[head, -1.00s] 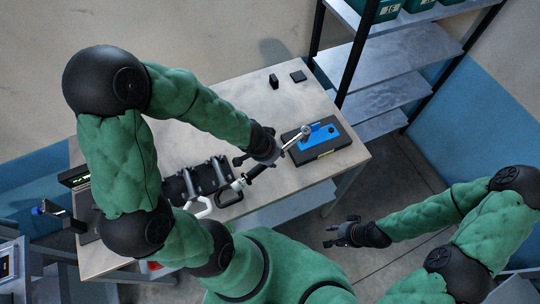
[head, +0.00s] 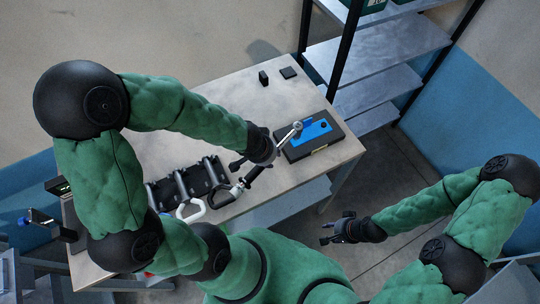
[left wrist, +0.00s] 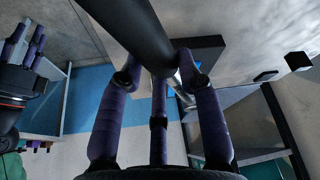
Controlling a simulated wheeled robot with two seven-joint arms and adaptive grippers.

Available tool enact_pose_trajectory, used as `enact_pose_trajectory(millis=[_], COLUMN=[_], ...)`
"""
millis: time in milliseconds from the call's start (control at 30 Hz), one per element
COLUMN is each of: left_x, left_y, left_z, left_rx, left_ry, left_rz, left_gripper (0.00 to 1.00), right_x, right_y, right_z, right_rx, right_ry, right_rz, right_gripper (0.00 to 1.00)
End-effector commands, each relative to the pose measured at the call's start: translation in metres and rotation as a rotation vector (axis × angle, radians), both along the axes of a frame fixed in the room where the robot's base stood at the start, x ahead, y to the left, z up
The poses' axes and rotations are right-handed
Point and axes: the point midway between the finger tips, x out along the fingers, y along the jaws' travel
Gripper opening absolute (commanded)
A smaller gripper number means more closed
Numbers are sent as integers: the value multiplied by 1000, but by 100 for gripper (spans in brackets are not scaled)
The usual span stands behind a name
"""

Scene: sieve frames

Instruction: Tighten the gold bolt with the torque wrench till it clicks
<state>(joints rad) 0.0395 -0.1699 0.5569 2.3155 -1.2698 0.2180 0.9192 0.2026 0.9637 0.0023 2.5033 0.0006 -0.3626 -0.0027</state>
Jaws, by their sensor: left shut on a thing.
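My left gripper (head: 258,160) is shut on the torque wrench (head: 297,127), around its dark handle. The silver wrench head is over the blue plate (head: 312,132) on the dark block (head: 325,149). The gold bolt cannot be made out; the wrench head may cover it. In the left wrist view the black handle (left wrist: 130,30) crosses between my purple fingers (left wrist: 160,110), and the dark block (left wrist: 208,43) is beyond them. My right gripper (head: 334,232) is empty, its fingers spread, in front of the table; it also shows in the left wrist view (left wrist: 28,42).
A black rack (head: 187,184) with several cradles and a white loop handle (head: 190,211) are on the table (head: 226,101) at the left of the block. Two small black pieces (head: 288,72) lie at the back. A metal shelf (head: 375,50) stands at the right.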

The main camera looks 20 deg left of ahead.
Motion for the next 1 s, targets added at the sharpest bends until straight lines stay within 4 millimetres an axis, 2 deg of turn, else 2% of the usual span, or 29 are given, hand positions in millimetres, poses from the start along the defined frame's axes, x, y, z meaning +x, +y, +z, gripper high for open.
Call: enact_pose_trajectory(millis=[1000], left_x=[2], left_y=[0], left_z=[-13], left_rx=[-1], left_ry=[-5], left_rz=[0], left_gripper=[0], right_x=[0], right_y=[0], right_z=[-16], right_rx=[0], right_ry=[0], right_rz=[0], right_gripper=[40])
